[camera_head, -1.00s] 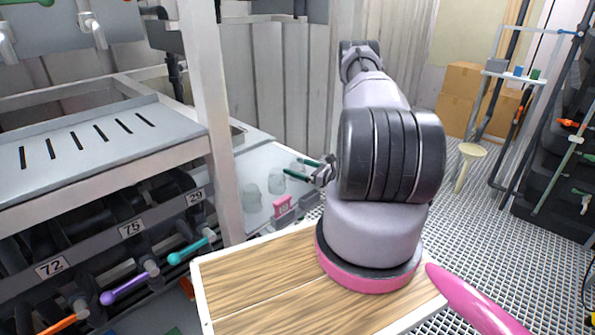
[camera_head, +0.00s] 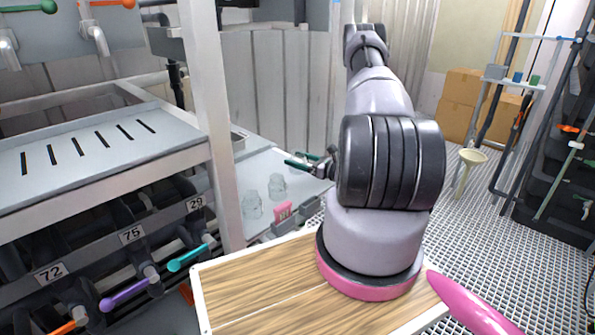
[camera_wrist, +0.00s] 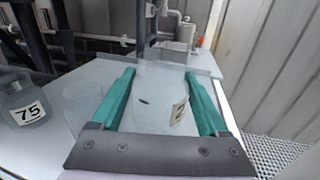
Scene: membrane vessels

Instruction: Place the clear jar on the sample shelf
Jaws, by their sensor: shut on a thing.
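My gripper (camera_wrist: 160,95) has two teal fingers shut on a clear jar (camera_wrist: 155,110), seen in the wrist view with a pale label on its right side. The jar is see-through, so its outline is faint and its height above the pale surface is hard to judge. In the head view my gripper (camera_head: 303,162) is over the far end of the pale worktop (camera_head: 262,162), and the held jar is hard to make out there. A small raised shelf (camera_head: 513,84) with blue and green items stands at the back right; no sign marks it as the sample shelf.
Two other clear jars, a nearer one (camera_head: 252,206) and a farther one (camera_head: 277,187), stand on the worktop beside a pink object (camera_head: 283,211). A white post (camera_head: 212,110) rises at left. Cardboard boxes (camera_head: 462,100) and a funnel-like stand (camera_head: 470,157) are at right. The grating floor has free room.

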